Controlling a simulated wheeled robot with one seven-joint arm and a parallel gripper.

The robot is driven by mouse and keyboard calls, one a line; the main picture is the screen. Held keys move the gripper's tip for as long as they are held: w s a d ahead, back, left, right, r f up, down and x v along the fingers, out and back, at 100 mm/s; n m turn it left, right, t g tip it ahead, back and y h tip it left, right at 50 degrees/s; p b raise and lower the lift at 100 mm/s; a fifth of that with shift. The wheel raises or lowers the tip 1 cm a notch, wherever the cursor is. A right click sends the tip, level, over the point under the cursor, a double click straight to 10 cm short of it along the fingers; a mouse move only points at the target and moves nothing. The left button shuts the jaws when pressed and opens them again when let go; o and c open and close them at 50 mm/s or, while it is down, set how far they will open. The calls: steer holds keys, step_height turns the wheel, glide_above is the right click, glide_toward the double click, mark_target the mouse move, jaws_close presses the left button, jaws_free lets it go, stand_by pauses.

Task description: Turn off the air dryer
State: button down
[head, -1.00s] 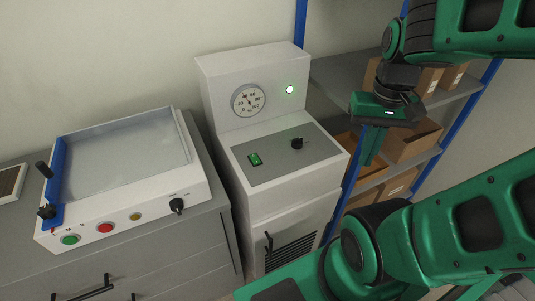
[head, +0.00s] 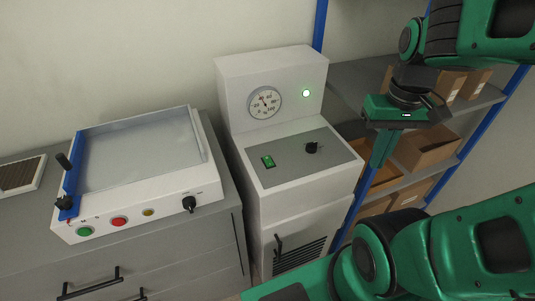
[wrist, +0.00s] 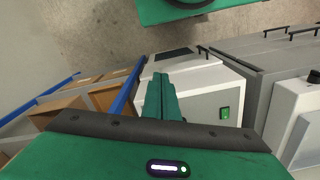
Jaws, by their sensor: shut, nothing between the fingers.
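The air dryer (head: 250,70) is a white cabinet with a round dial gauge (head: 265,103) and a lit green lamp (head: 306,93) on its upright back part. Its grey sloped panel (head: 290,170) carries a green rocker switch (head: 268,161) and a black knob (head: 311,147). My gripper (head: 379,166) is shut and empty, pointing down to the right of the dryer and apart from it. In the wrist view, my gripper's fingers (wrist: 164,80) are together in front of the dryer, with the green switch (wrist: 224,113) to their right. The knob cannot be made out there.
A grey drawer cabinet (head: 190,255) stands left of the dryer and bears a white box former (head: 140,212) with coloured buttons. A blue-posted shelf (head: 475,108) with cardboard boxes (head: 425,150) stands right of the dryer, behind my arm.

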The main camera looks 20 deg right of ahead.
steer(key=w+a+r+n, duration=0.1)
steer(key=w+a+n, duration=0.5)
steer(key=w+n, duration=0.55)
steer(key=n+t, duration=0.1)
steer(key=n, duration=1)
glide_above(267, 158)
steer(key=s, duration=0.2)
steer(key=shift+d+f, duration=0.1)
steer(key=f, duration=0.4)
steer(key=w+f, duration=0.1)
steer(key=f, duration=0.9)
steer(key=shift+w, duration=0.35)
